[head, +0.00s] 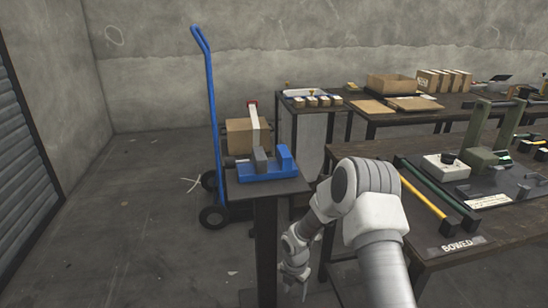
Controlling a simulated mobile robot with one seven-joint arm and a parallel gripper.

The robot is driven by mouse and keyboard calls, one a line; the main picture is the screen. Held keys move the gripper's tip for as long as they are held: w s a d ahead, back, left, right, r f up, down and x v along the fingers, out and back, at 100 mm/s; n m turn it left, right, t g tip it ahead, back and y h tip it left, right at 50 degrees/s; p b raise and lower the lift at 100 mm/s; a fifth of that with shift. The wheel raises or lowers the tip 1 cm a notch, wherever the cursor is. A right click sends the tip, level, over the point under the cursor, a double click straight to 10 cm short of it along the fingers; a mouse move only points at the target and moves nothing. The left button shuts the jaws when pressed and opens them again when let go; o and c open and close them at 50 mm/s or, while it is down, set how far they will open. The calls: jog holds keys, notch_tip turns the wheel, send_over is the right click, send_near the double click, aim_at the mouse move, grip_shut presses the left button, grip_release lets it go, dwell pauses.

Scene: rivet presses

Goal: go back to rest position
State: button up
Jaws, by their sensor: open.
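My gripper (295,282) hangs low at the end of my bent arm, pointing down near the floor. It is beside the dark post of the small stand and left of the workbench's front legs. It is small in the head view, its jaws are open, and nothing shows between them.
A small stand (264,186) bearing a blue fixture (268,169) is close to my arm on the left. A dark workbench (455,240) with green rivet presses (480,125) is on the right. A blue hand truck (211,110) stands behind the stand. The floor at left is mostly clear.

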jog(key=s+d+r+m+t, duration=0.15)
jog(key=r+m, duration=0.25)
jog(key=r, duration=0.6)
jog(key=s+d+r+m+h, duration=0.1)
jog(key=s+d+r+m, duration=0.3)
jog(key=r, duration=0.6)
jog(key=s+d+r+m+t, duration=0.1)
jog(key=r+m, duration=0.4)
jog(key=r, duration=0.5)
jog(key=s+r+m+t, duration=0.1)
jog(key=s+r+m, duration=0.35)
jog(key=s, duration=0.25)
jog(key=s+d+r+m+t+y, duration=0.1)
jog(key=s+r+m, duration=0.3)
jog(key=s+m, duration=0.25)
jog(key=s+r+m+t, duration=0.1)
jog(key=s+r+m, duration=0.3)
jog(key=s, duration=0.4)
notch_tip(320, 180, up, 22)
jog(key=p, duration=2.2)
jog(key=shift+w+f, duration=0.1)
jog(key=shift+c, duration=0.6)
